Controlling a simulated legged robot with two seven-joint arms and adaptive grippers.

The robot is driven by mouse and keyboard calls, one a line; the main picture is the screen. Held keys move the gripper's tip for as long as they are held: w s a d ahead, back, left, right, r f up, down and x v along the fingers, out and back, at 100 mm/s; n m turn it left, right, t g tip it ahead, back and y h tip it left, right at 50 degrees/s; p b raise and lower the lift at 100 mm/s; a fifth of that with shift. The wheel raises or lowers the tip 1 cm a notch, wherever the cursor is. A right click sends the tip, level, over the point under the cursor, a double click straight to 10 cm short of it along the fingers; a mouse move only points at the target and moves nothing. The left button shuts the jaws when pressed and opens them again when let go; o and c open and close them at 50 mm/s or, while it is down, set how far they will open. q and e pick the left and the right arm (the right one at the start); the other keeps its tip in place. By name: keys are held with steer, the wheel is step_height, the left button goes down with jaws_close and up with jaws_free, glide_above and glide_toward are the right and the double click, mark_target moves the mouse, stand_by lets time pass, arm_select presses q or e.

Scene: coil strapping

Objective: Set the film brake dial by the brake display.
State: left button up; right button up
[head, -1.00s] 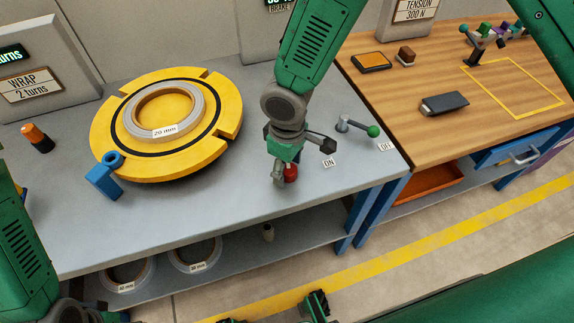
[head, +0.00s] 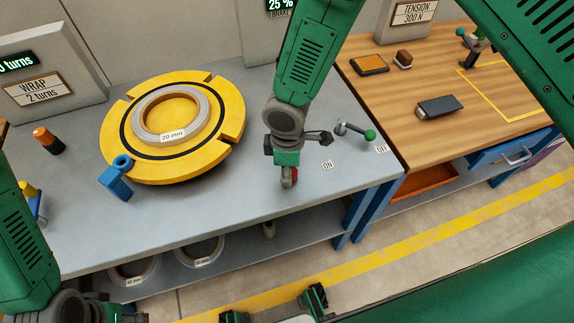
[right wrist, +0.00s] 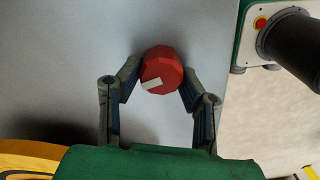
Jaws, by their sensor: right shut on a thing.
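The brake display (head: 281,5) at the top of the head view reads 25 %, with its upper edge cut off. The red brake dial (right wrist: 160,65) is a faceted knob with a white mark on its face. In the right wrist view it sits between the two fingers of my right gripper (right wrist: 160,85), which is shut on it. In the head view my right gripper (head: 288,178) points down at the table's front part and hides most of the dial.
A yellow turntable (head: 220,150) with a grey coil marked 20 mm (head: 195,130) stands left of my right gripper. A green-knobbed lever (head: 355,132) lies close on the right, between ON and OFF labels. A blue post (head: 117,180) stands at the turntable's front.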

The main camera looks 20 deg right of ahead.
steer(key=shift+w+r, duration=0.1)
steer(key=shift+w, duration=0.05)
steer(key=o, duration=1.1)
steer(key=shift+r, duration=0.3)
step_height(320, 180, up, 11)
steer(key=shift+a+r, duration=0.1)
